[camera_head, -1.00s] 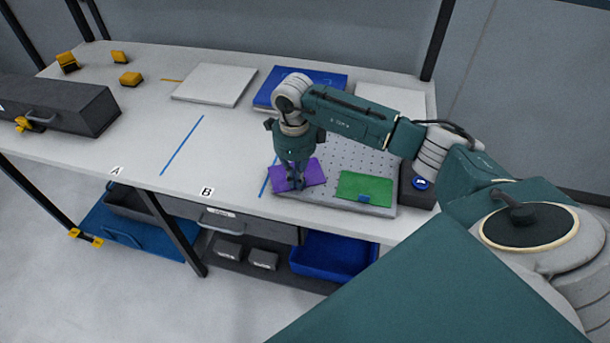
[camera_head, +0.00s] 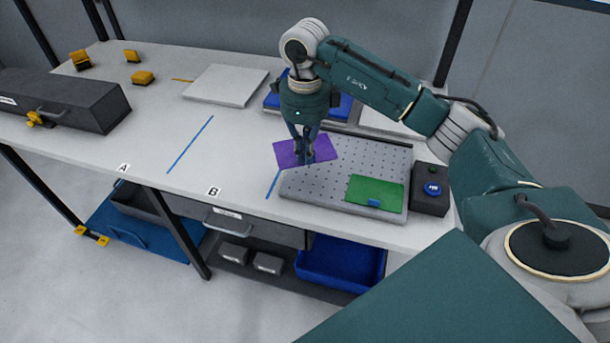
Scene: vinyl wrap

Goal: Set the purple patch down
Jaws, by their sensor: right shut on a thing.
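The purple patch (camera_head: 321,147) is a flat, thin rectangle. My right gripper (camera_head: 305,158) points down and is shut on the purple patch near its middle. The patch appears raised above the left rear part of the grey perforated plate (camera_head: 330,188), overhanging its left edge in the picture. The exact gap beneath the patch cannot be told. A green patch (camera_head: 375,190) with a small blue tab lies on the plate's front right. My left gripper is not in view.
A black box with a blue button (camera_head: 432,189) stands right of the plate. White panel (camera_head: 224,85), blue stack (camera_head: 347,104) and dark drawer box (camera_head: 62,105) occupy the table. Blue lines (camera_head: 190,144) mark bare tabletop, which is clear between labels A and B.

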